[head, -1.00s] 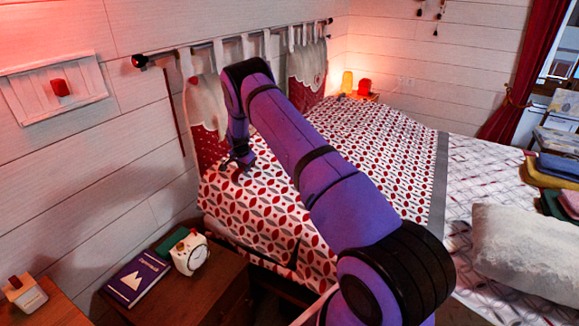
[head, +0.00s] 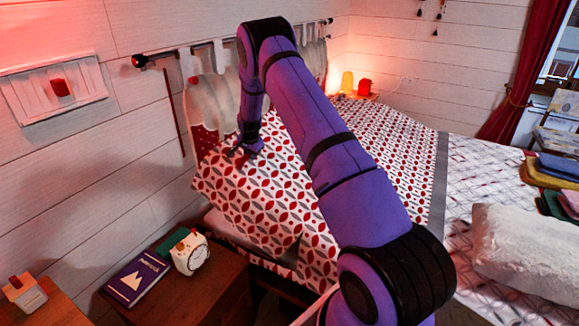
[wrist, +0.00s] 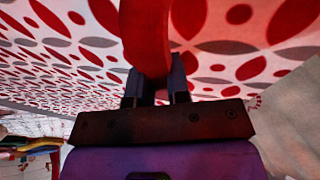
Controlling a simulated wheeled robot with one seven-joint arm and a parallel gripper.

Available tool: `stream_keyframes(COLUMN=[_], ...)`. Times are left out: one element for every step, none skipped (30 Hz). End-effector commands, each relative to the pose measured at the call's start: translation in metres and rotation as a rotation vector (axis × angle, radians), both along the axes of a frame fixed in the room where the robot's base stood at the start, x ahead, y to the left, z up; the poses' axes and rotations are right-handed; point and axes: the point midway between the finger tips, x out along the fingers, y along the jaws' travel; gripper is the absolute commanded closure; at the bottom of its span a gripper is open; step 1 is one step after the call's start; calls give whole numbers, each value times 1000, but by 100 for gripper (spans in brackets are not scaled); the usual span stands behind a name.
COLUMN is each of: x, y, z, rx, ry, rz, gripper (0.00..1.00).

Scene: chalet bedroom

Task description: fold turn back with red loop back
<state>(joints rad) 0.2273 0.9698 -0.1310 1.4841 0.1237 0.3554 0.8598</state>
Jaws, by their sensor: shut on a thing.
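The bed cover (head: 250,205) is white with red and grey leaf shapes. Its near-left corner is raised off the bed at the headboard end, below my gripper (head: 245,150). In the wrist view my gripper (wrist: 158,92) is shut on a red loop (wrist: 146,35), a wide band that runs up from between the fingers. The patterned cover (wrist: 60,60) spreads on both sides of the loop. In the head view the loop is too small to tell, and my arm hides part of the bed.
A bedside table (head: 215,290) at the front holds a white clock (head: 190,254) and a dark blue book (head: 135,278). A grey pillow (head: 520,245) and folded cloths (head: 555,170) lie at the right. A lamp (head: 347,82) glows at the back.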

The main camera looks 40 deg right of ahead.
Motion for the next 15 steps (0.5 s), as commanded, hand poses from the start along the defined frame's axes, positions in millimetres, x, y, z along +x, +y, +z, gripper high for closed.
stream_keyframes(x=[-7, -7, -8, -8, -8, -8, -8, -8, -8, -8, -8, -9, -10, -12, -15], y=[-2, -2, -2, -2, -2, -2, -2, -2, -2, -2, -2, -3, -4, -5, -6], z=[-2, 0, 0, 1, 1, 0, 0, 0, 0, 0, 0, 1, 3, 5, 8], rx=[4, 4, 5, 5, 5, 5, 5, 5, 5, 5, 5, 6, 6, 7, 11], ry=[8, 7, 5, 5, 5, 5, 5, 5, 5, 5, 5, 3, 1, -2, -7], rz=[-5, -4, -4, -4, -4, -4, -4, -4, -4, -4, -4, -4, -4, -5, -6], gripper=[96, 96, 96, 96, 96, 96, 96, 96, 96, 96, 96, 96, 96, 96, 96])
